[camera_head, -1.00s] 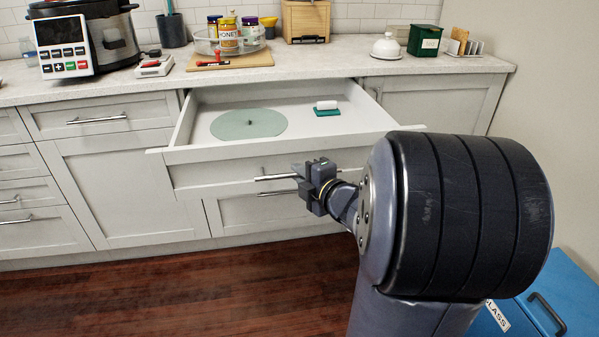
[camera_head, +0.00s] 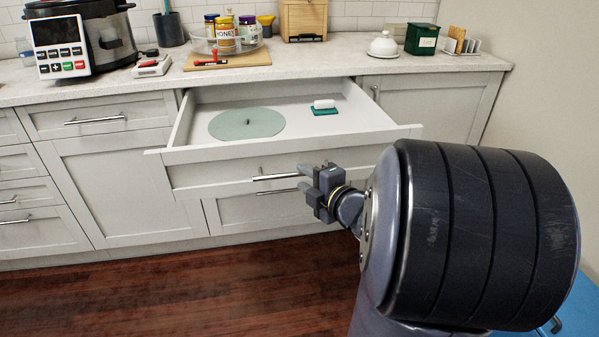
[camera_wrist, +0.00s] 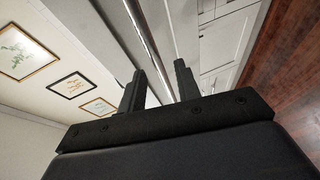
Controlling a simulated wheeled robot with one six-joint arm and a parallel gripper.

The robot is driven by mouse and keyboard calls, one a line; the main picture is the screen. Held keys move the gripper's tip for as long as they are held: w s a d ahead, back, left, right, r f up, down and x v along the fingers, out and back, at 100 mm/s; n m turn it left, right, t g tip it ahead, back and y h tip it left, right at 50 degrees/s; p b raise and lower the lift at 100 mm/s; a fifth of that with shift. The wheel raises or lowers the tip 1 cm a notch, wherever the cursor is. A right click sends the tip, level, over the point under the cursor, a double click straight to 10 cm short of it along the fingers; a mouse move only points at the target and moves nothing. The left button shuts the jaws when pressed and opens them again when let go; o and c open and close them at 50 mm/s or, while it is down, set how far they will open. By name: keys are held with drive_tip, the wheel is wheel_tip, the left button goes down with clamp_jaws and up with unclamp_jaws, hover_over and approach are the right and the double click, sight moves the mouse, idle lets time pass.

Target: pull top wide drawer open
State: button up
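The top wide drawer (camera_head: 290,149) is pulled well out from the white cabinet, its inside showing from above. A bar handle (camera_head: 275,177) runs across its front. My gripper (camera_head: 304,179) is at the right part of this handle, in front of the drawer face. In the wrist view, the two dark fingers of my gripper (camera_wrist: 158,70) stand apart, with the handle bar (camera_wrist: 150,50) running through the view between them. They are not closed on it; whether one finger touches the bar cannot be told. The handle's right end is hidden behind the gripper.
Inside the drawer lie a round green lid (camera_head: 247,123) and a green sponge-like item with a white top (camera_head: 324,107). Another wide drawer (camera_head: 260,210) is shut below. The counter (camera_head: 330,62) above holds jars and appliances. The wooden floor (camera_head: 180,290) in front is clear.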

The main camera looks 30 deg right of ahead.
sight(300, 175)
drive_tip(key=a+p+v, duration=0.1)
drive_tip(key=v, duration=0.6)
drive_tip(key=shift+s+d+p, duration=0.2)
drive_tip(key=shift+d+p, duration=0.1)
drive_tip(key=shift+d, duration=0.15)
drive_tip(key=b+x, duration=0.2)
drive_tip(key=x, duration=0.8)
drive_tip(key=shift+b, duration=0.35)
drive_tip(key=shift+w, duration=0.55)
